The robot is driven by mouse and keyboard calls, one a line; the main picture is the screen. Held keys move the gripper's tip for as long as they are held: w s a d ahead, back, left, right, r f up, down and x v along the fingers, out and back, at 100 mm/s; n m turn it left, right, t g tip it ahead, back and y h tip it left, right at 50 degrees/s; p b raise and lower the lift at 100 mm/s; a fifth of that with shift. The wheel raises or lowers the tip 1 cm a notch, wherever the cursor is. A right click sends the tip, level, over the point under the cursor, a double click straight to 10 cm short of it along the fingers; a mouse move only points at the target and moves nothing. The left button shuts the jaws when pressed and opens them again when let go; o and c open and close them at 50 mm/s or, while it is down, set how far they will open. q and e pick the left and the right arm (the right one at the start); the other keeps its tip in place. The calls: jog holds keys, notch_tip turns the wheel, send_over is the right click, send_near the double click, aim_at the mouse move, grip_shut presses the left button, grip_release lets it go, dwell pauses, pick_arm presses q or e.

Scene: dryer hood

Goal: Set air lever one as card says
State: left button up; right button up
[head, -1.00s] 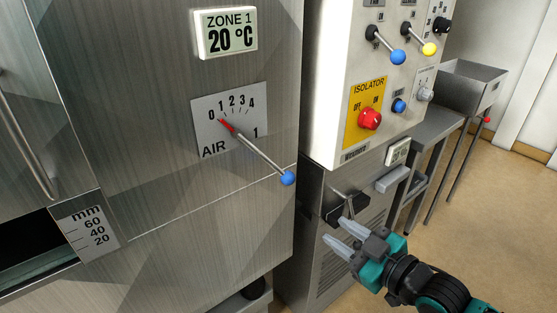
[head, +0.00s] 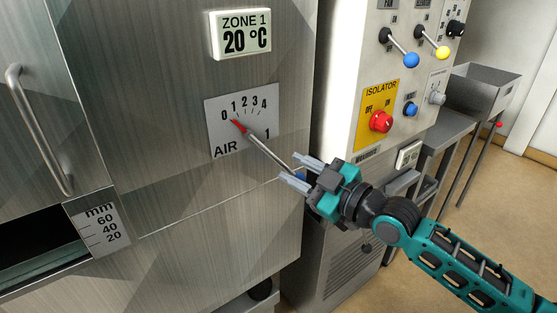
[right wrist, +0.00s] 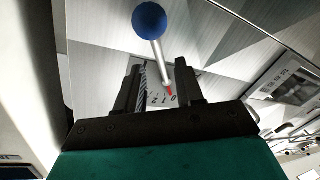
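The air lever one (head: 268,152) is a metal rod with a red pointer at its pivot, on a plate (head: 255,132) marked AIR, 0 to 4 and 1. The red pointer points near 0. Its blue knob (head: 300,174) is mostly hidden by my right gripper in the head view, but shows whole in the right wrist view (right wrist: 150,20). My right gripper (head: 291,169) is open at the lever's knob end. In the right wrist view the rod appears between the spread fingers; contact cannot be told. My left gripper is not in view. No instruction card is visible.
A ZONE 1 display (head: 241,34) reads 20 °C above the plate. To the right stands a control panel with a red isolator knob (head: 381,121) and levers with blue (head: 411,60) and yellow knobs. A door handle (head: 38,130) is at left.

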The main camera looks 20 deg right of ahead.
aim_at(281, 162)
jog(key=shift+x, duration=2.65)
jog(key=shift+c, duration=0.3)
grip_shut()
